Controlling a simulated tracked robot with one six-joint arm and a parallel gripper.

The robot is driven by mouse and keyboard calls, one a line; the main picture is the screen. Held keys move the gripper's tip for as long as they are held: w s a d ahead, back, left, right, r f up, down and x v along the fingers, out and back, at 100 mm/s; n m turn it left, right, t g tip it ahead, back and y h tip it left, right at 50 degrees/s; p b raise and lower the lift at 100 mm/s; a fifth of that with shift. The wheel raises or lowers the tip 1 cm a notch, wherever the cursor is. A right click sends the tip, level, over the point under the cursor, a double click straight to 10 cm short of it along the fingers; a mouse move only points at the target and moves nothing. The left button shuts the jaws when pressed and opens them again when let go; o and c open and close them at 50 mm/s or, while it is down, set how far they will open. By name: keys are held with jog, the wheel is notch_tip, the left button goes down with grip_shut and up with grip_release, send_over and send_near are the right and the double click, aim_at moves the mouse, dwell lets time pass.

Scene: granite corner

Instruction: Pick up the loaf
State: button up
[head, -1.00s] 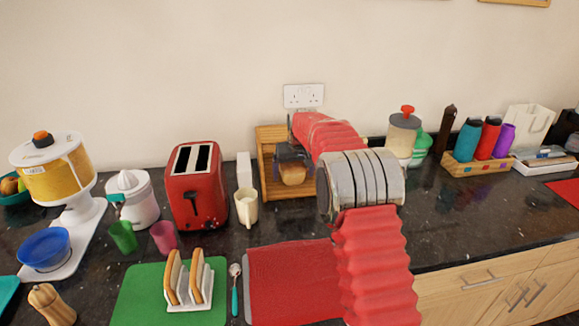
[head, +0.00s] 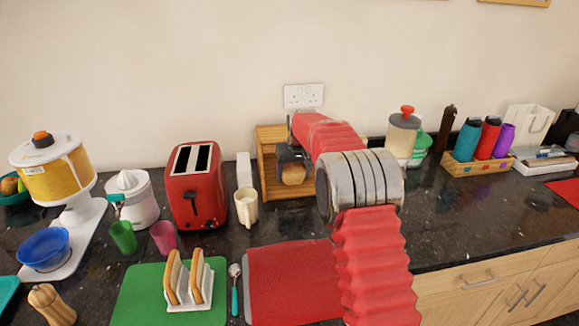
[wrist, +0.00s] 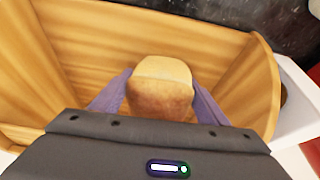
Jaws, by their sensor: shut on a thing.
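The loaf (wrist: 161,88) is brown with a paler top. In the wrist view it sits between the two purple-grey fingers of my gripper (wrist: 158,98), which is shut on it. In the head view the loaf (head: 293,174) shows at the mouth of the wooden bread bin (head: 268,165), under my gripper (head: 290,160). The bin's wooden walls (wrist: 75,60) surround it in the wrist view. My arm covers the right part of the bin in the head view. I cannot tell whether the loaf touches the bin floor.
A cream jug (head: 246,207), a white box (head: 243,168) and a red toaster (head: 195,185) stand left of the bin. A toast rack (head: 188,285) is on a green board in front. A lidded jar (head: 403,135) stands to the right.

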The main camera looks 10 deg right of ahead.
jog(key=c, duration=0.5)
jog(key=shift+r, duration=0.1)
jog(key=shift+r, duration=0.6)
jog(key=s, duration=1.2)
jog(key=shift+s+d, duration=0.3)
jog(key=shift+s, duration=0.05)
jog(key=shift+s+r, duration=0.15)
notch_tip(320, 180, up, 13)
jog(key=shift+r, duration=0.2)
